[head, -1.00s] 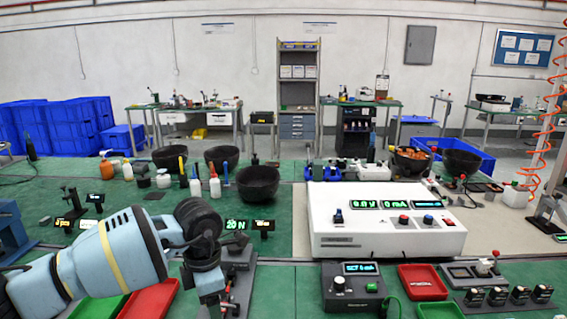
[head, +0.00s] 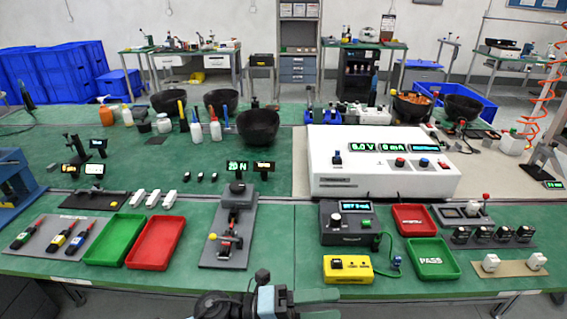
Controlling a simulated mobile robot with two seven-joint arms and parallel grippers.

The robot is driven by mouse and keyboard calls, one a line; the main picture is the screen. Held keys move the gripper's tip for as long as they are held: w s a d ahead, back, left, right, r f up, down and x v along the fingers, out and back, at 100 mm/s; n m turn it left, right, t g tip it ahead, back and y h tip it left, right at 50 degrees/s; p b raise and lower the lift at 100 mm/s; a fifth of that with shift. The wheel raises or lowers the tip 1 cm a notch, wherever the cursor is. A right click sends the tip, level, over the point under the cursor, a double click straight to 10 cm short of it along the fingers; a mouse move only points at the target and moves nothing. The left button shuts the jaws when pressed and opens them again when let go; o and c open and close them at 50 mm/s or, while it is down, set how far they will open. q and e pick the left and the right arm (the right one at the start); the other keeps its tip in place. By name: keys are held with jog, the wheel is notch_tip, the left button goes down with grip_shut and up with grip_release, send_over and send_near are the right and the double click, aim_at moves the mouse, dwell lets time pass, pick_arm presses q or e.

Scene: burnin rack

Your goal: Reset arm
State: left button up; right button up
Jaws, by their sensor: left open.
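My left gripper (head: 322,304) is at the bottom edge of the head view, in front of the bench's front edge. It points right, is open with nothing between its fingers, and is partly cut off by the picture edge. It is apart from everything on the bench. My right gripper is not in view.
A grey fixture (head: 225,252), red tray (head: 156,243) and green tray (head: 116,240) stand on the green bench at left. A yellow box (head: 348,268), black meter unit (head: 345,223), PASS tray (head: 433,258) and white power supply (head: 380,164) stand at right.

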pick_arm(q)
jog(key=s+a+f+n+t+y, duration=0.1)
jog(key=a+f+n+t+y, duration=0.6)
jog(key=n, duration=0.6)
jog(key=s+a+f+n+t+y, duration=0.1)
jog(key=a+f+n+t+y, duration=0.45)
jog(key=a+n+t, duration=0.55)
jog(key=s+a+f+n+g+y, duration=0.2)
jog(key=s+a+f+n+g, duration=0.2)
jog(key=s+f, duration=0.3)
jog(key=s+a+f+n+g+y+p, duration=0.1)
jog(key=s+a+f+n+g+y, duration=0.2)
jog(key=s, duration=0.8)
notch_tip(320, 180, down, 5)
jog(key=a+n+g, duration=0.2)
jog(key=n, duration=0.2)
jog(key=shift+s, duration=0.25)
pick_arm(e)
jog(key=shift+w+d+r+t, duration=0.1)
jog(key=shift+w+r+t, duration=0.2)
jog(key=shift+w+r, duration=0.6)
pick_arm(q)
jog(key=shift+y, duration=0.25)
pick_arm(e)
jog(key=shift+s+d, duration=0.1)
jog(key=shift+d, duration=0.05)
